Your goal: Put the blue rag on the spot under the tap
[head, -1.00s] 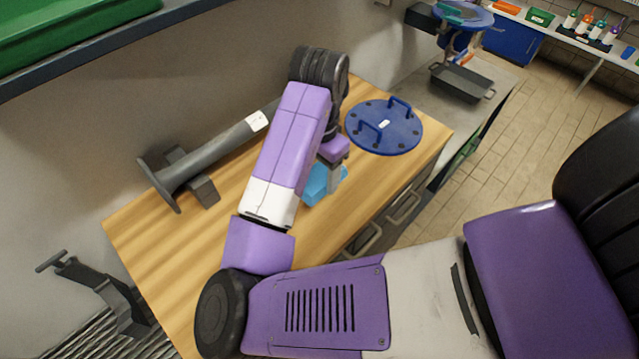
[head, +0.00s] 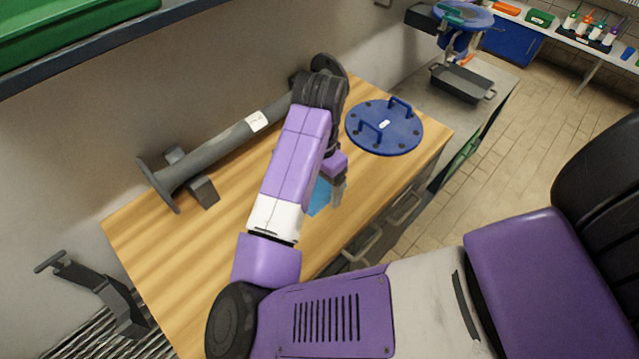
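The light blue rag (head: 320,197) is on the wooden bench top in the head view, partly hidden behind my arm. My gripper (head: 340,192) is at the rag's right side, pointing down near the bench's front edge. Its fingers look close together, but the view is too small to tell whether they are shut or touch the rag. I cannot make out a tap or a marked spot under one for certain.
A blue round plate with two handles (head: 384,128) lies right of my gripper. A grey flanged pipe (head: 222,147) lies along the wall. A dark tray (head: 462,83) stands below a blue device (head: 462,17) on the grey counter. The bench (head: 150,235) is clear at front left.

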